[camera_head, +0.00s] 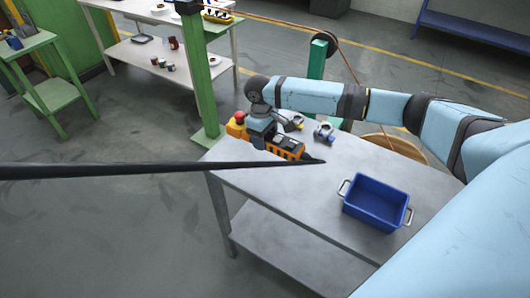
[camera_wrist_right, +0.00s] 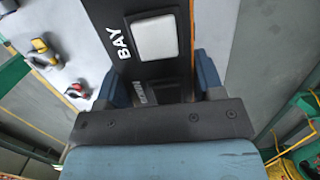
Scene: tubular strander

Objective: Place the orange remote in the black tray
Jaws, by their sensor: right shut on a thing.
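The orange remote (camera_head: 288,149), orange and black with a red knob at its far end, is at the back left edge of the grey table. My right gripper (camera_head: 262,138) is shut across its middle. The right wrist view shows its black face (camera_wrist_right: 150,75) with a pale square and the word BAY between my fingers. I cannot tell whether it touches the table. No black tray is clear on this table; a blue tray (camera_head: 376,203) with two metal handles stands empty at the right. My left gripper is not in view.
Two small tools, one with yellow (camera_head: 293,122) and one bluish grey (camera_head: 324,132), lie behind the remote. A long dark bar (camera_head: 150,170) crosses the head view from the left. A green post (camera_head: 197,75) stands behind the table. Grey table surface (camera_head: 310,185) is bare left of the tray.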

